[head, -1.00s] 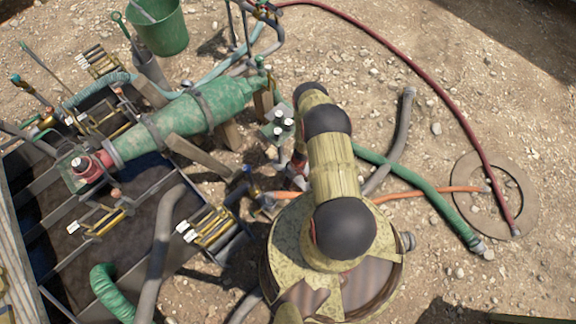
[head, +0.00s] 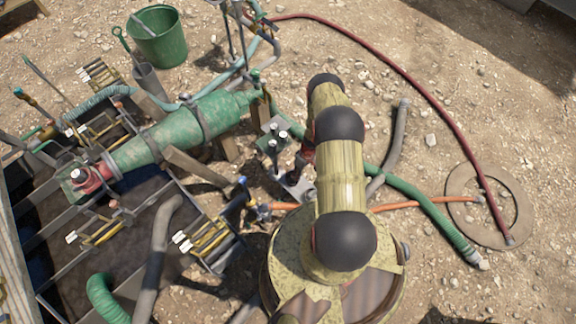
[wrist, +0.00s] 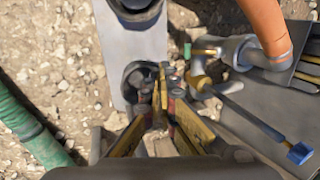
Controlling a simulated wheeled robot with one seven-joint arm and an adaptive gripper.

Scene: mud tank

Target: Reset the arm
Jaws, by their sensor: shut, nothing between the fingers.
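My gripper (wrist: 163,73) shows in the wrist view with its yellow and dark fingers brought together at the tips. Nothing shows between them. The fingertips appear over a grey metal plate with dark round fittings; I cannot tell how high above it. In the head view my arm rises from the bottom middle and bends away over the ground. My gripper is mostly hidden there behind the arm links.
A grey pipe fitting with a blue-tipped handle (wrist: 298,153) and an orange hose (wrist: 268,28) are close at right. A green hose (wrist: 30,130) lies at left. The green cylinder (head: 185,128) spans the mud tank. A green bucket (head: 158,38) stands behind; open gravel lies at right.

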